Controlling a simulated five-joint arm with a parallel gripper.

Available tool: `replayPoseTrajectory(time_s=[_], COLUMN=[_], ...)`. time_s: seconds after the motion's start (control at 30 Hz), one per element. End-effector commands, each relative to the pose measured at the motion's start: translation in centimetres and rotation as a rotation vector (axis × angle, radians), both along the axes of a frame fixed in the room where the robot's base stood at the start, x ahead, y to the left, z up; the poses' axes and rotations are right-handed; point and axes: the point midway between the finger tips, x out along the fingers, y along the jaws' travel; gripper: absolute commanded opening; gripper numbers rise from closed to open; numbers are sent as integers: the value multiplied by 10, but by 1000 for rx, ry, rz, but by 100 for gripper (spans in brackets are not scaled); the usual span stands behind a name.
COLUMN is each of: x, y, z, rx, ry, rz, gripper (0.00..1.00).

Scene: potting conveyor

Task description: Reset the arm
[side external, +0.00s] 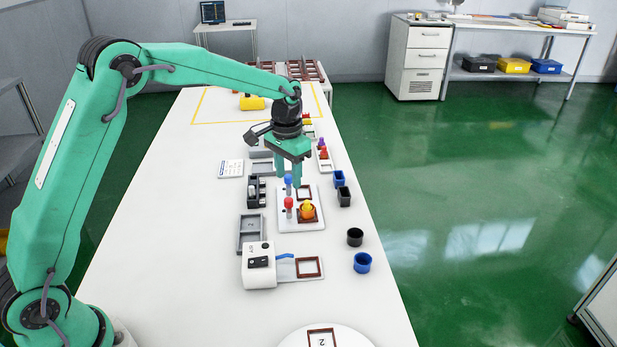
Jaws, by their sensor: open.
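My green arm reaches over the long white table (170,210) from the left. My gripper (290,183) points down above a white plate (287,223), near its far end. Its jaws are open, and I see nothing held between them. On the plate are a blue-topped peg (288,181), a red-topped peg (289,203) and a brown square frame (304,192). A yellow-orange item (307,210) sits in another brown frame on the plate. The jaws partly hide the plate's far end.
A white machine (259,268) and a grey tray (250,233) stand nearer. Blue cup (362,263) and black cup (355,237) line the right edge. A round white disc (345,337) is at the front.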

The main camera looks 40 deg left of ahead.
Motion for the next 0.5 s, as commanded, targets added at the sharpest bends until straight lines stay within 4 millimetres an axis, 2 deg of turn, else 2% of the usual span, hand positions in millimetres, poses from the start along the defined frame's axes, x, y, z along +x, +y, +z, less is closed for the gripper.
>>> replayPoseTrajectory(time_s=[0.2,0.5], x=[0,-1], y=[0,0], z=[11,11], rx=[0,0], ry=[1,1], rz=[0,0], gripper=[43,43])
